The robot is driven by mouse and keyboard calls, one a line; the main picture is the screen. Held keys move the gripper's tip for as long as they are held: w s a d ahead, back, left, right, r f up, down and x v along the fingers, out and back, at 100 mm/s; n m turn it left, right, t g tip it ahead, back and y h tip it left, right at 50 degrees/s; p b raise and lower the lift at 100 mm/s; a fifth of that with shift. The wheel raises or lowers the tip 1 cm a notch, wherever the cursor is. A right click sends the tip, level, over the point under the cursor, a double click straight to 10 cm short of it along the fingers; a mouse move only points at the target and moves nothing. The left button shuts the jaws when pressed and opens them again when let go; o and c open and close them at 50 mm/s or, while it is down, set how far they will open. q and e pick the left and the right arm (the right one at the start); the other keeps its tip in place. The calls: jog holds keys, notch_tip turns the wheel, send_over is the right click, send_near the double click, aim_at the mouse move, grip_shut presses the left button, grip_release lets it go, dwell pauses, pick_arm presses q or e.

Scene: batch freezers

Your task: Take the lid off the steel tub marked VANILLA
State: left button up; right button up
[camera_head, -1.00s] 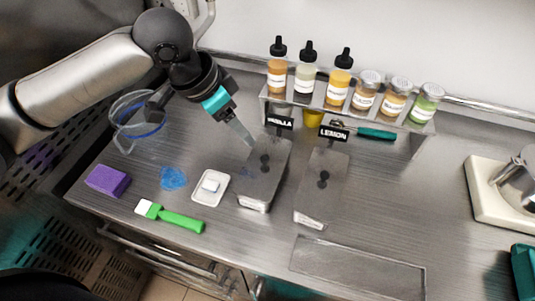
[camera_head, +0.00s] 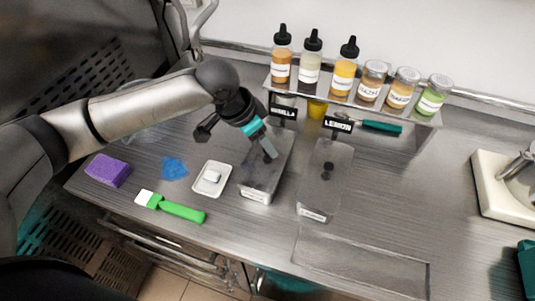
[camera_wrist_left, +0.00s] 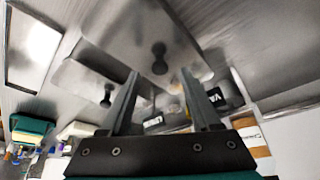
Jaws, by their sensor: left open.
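The steel tub marked VANILLA (camera_head: 257,190) stands on the counter with its flat steel lid on; its black sign (camera_head: 283,107) is behind it. My left gripper (camera_head: 269,153) is over this lid, pointing down, and hides the lid's knob in the head view. In the left wrist view the dark knob (camera_wrist_left: 159,58) of the lid shows just beyond the fingertips, lined up with the gap between them. The gripper is open and empty; whether it touches the lid, I cannot tell. My right gripper is not in view.
The lidded LEMON tub (camera_head: 318,190) stands close on the right. A shelf (camera_head: 350,108) with several bottles and jars is behind. A white dish (camera_head: 212,179), green brush (camera_head: 178,211), blue cloth (camera_head: 174,168) and purple sponge (camera_head: 108,170) lie left.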

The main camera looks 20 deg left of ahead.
pick_arm(q)
jog(key=shift+x, duration=1.15)
grip_shut()
